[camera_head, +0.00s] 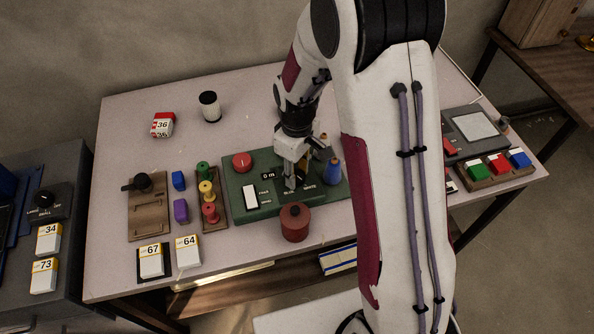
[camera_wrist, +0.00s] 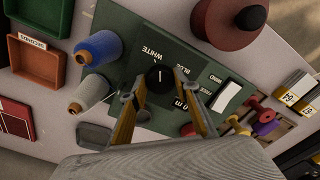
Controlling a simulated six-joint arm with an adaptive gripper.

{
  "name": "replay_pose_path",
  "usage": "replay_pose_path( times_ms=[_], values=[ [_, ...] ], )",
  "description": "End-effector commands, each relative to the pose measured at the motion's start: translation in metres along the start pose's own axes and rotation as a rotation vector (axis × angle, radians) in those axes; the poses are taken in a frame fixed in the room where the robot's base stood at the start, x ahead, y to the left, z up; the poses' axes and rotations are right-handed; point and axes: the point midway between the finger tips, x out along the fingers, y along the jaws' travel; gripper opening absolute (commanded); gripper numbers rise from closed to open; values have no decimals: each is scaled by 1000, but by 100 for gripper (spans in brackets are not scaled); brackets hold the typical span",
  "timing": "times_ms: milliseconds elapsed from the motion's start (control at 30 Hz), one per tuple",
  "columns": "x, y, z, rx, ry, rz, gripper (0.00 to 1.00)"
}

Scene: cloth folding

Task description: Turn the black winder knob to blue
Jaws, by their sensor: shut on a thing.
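The black winder knob (camera_wrist: 160,78) is round with a short white pointer line. It sits on the green winder panel (camera_head: 240,209), which also fills the middle of the wrist view (camera_wrist: 122,30). The label WHITE (camera_wrist: 152,53) is by its upper left side and BLUE (camera_wrist: 181,71) by its right in the wrist view. The pointer stands nearly upright there; I cannot tell exactly which label it matches. My gripper (camera_head: 291,184) is down at the panel, its fingertips on both sides of the knob and shut on it. My gripper mostly hides the knob in the head view.
A blue spool (camera_head: 333,173) and a grey spool (camera_wrist: 90,93) stand close beside the knob. A dark red round pot (camera_head: 294,224) stands at the panel's front edge. A white switch (camera_head: 250,196) and red button (camera_head: 242,162) are to the left.

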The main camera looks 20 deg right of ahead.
Motion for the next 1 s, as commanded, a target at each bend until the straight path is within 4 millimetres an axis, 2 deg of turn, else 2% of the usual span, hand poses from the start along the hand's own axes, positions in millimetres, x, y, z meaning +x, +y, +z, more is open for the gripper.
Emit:
replay_pose_path(
  times_ms=[1000],
  values=[
    [0, -2, 0, 832, -2, 0, 9]
  ],
)
